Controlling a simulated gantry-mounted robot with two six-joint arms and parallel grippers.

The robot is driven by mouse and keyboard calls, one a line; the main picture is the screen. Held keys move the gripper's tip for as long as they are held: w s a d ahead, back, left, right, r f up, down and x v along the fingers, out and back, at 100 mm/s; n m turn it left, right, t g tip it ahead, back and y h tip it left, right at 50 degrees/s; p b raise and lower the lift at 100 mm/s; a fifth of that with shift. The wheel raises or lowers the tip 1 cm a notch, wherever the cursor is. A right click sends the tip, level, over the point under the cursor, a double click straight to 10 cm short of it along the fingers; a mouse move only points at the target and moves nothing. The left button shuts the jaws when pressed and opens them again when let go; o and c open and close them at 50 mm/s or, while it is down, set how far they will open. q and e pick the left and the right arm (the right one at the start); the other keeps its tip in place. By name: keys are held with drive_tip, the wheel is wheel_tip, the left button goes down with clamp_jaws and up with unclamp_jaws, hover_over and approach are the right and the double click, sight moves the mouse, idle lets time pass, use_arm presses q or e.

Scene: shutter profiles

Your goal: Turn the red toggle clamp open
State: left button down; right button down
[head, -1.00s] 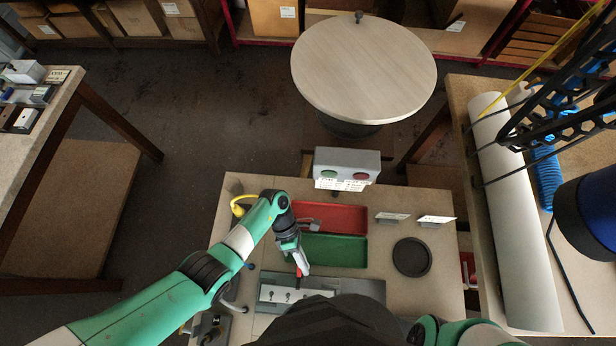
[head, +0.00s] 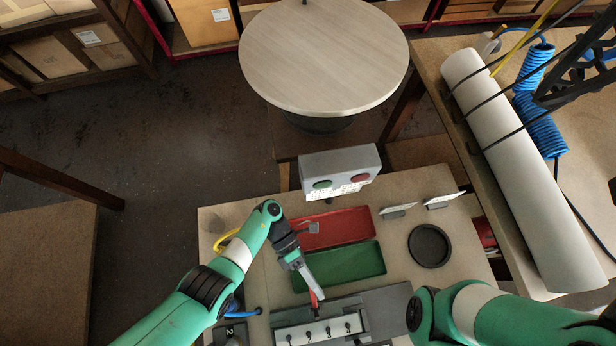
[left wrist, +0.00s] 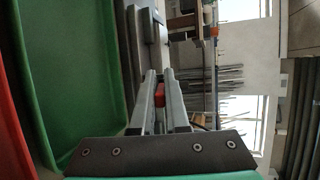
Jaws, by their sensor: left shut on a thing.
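The red toggle clamp shows as a small red handle (head: 315,298) at the back edge of a grey fixture in the head view. My left gripper (head: 313,291) reaches down to it and is shut on it. In the left wrist view the red handle (left wrist: 159,95) sits between the two grey fingers (left wrist: 160,100). The rest of the clamp is hidden by the fingers or too small to make out. My right arm enters at the lower right of the head view; its gripper is not in view.
A numbered light strip (head: 318,332) lies on the grey fixture (head: 385,306). Behind it are a green tray (head: 345,267) and a red tray (head: 340,228). A button box (head: 340,172) stands at the bench's back edge. A black round dish (head: 429,246) lies to the right.

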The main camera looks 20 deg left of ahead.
use_arm(q)
drive_tip(key=shift+f, duration=0.1)
idle(0.3)
drive_tip(key=c, duration=0.9)
unclamp_jaws()
drive_tip(key=shift+w, duration=0.1)
drive_tip(key=b+v, duration=0.1)
drive_tip(key=v, duration=1)
drive_tip(key=shift+w+a+b, duration=0.2)
drive_tip(key=shift+b, duration=0.2)
